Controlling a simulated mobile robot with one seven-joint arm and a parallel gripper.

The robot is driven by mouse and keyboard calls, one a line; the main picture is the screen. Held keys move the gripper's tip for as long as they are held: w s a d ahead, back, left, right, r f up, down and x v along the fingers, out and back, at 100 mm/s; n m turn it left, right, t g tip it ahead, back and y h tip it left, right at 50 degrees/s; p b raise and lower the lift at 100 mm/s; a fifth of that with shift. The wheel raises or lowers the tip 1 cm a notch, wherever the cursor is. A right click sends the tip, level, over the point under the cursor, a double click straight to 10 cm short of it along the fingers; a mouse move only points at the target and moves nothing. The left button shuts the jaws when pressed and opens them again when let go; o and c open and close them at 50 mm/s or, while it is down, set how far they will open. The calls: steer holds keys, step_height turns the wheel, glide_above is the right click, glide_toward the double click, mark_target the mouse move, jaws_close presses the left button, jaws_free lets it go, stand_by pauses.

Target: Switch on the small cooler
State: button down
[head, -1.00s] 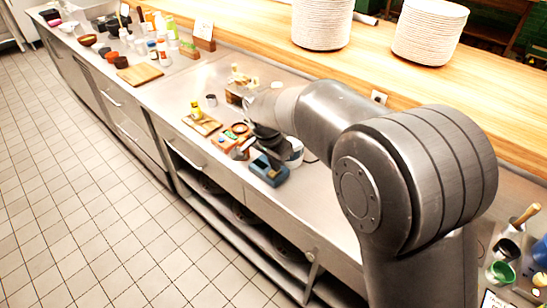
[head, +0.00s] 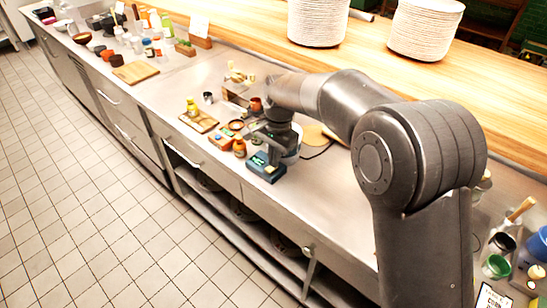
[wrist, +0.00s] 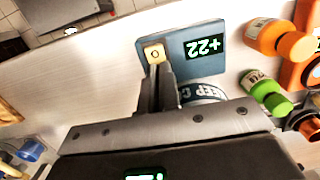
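A small blue box (head: 262,172) stands on the steel counter. In the wrist view the blue box (wrist: 190,72) has a lit green "+22" display (wrist: 206,47) and a cream square button (wrist: 154,53) marked with a ring. A round white tub with a blue "KEEP C…" band (wrist: 202,92) stands close beside the box, partly hidden by my gripper. My gripper (wrist: 157,72) points at the button, its fingers together and empty. The fingertips lie at the button's near edge; I cannot tell if they touch it. In the head view my gripper (head: 268,146) is above the box.
An orange jar (wrist: 277,38) and a green-capped jar (wrist: 264,92) stand to the box's right in the wrist view. A black cable (head: 322,151) runs behind.

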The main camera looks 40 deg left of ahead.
steer(key=shift+s+d+f, duration=0.1)
steer(key=shift+d+f, duration=0.15)
steer(key=shift+f, duration=0.35)
steer(key=shift+s+a, duration=0.2)
steer(key=shift+s, duration=0.9)
steer(key=w+r, duration=0.3)
steer(key=r, duration=1.2)
steer(key=shift+d+r, duration=0.1)
steer(key=t, duration=0.4)
glide_above(268, 170)
steer(key=shift+s, duration=0.45)
